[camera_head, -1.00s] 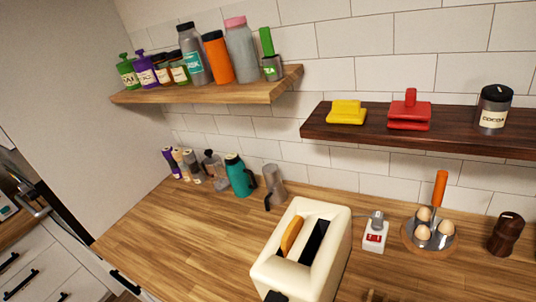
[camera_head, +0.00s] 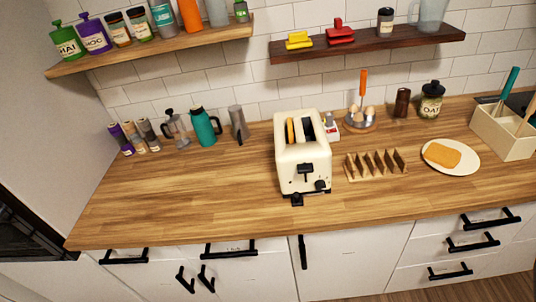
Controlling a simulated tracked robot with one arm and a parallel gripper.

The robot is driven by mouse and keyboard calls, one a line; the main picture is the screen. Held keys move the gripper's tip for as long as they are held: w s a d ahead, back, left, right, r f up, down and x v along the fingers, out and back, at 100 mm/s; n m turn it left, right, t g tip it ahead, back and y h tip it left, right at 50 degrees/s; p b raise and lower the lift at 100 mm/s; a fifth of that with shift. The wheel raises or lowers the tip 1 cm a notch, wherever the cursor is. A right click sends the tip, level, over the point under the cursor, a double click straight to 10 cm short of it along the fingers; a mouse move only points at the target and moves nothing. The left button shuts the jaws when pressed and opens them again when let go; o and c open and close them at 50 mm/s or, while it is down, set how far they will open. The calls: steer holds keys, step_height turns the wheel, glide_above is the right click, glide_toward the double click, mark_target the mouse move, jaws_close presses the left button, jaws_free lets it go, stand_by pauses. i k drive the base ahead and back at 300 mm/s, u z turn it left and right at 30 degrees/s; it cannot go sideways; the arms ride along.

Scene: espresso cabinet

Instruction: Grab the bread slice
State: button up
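One bread slice stands upright in the left slot of the cream toaster (camera_head: 284,165), with only its brown top edge (camera_head: 290,130) showing. The toaster's right slot looks dark and empty. A second bread slice (camera_head: 442,155) lies flat on a white plate (camera_head: 466,168) at the right of the counter. My gripper is not visible in this view.
A wooden toast rack (camera_head: 376,166) stands between toaster and plate. An egg holder (camera_head: 360,121) and a small white device (camera_head: 331,127) are behind it. A teal flask (camera_head: 203,128) stands left. A utensil box (camera_head: 503,135) is far right. The counter's left front (camera_head: 170,205) is clear.

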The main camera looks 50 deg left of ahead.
mark_target(289, 119)
steer(key=u, duration=0.15)
steer(key=k, duration=0.1)
steer(key=u, duration=0.9)
steer(key=i, duration=1)
steer(key=z, duration=1.05)
steer(key=k, duration=0.9)
steer(key=u, duration=0.3)
